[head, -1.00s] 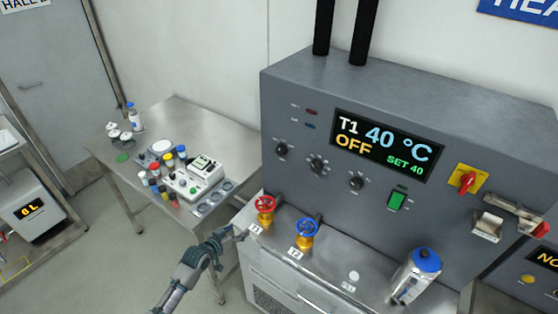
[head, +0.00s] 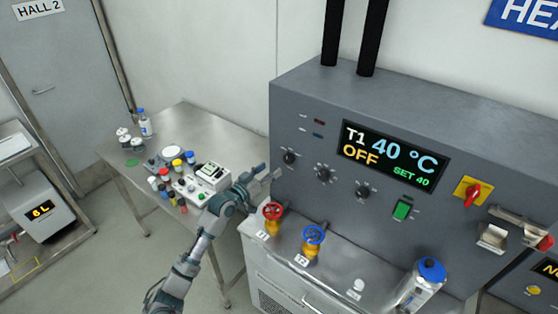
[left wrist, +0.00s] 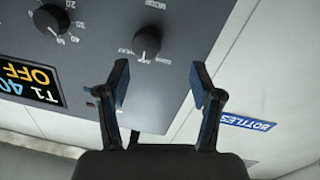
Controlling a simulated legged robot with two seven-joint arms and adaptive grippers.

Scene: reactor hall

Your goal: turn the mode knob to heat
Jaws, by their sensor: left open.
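The knob at the panel's left end (head: 290,157) is small, round and black, on the grey front panel. It also shows in the left wrist view (left wrist: 148,42), with small labels around it too blurred to read surely. The display (head: 391,157) reads T1 40 °C, OFF, SET 40. My left gripper (head: 266,174) is open and empty, left of this knob in the head view. In the left wrist view the spread fingers (left wrist: 160,75) point toward the panel, with the knob just beyond their tips and apart from them. My right gripper is out of view.
Two more knobs (head: 323,174) (head: 362,192) sit to the right. A red valve wheel (head: 273,211) and a blue one (head: 314,234) stand on the ledge below. A blue-capped canister (head: 422,285) stands at right. The side table (head: 180,122) holds bottles and instruments.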

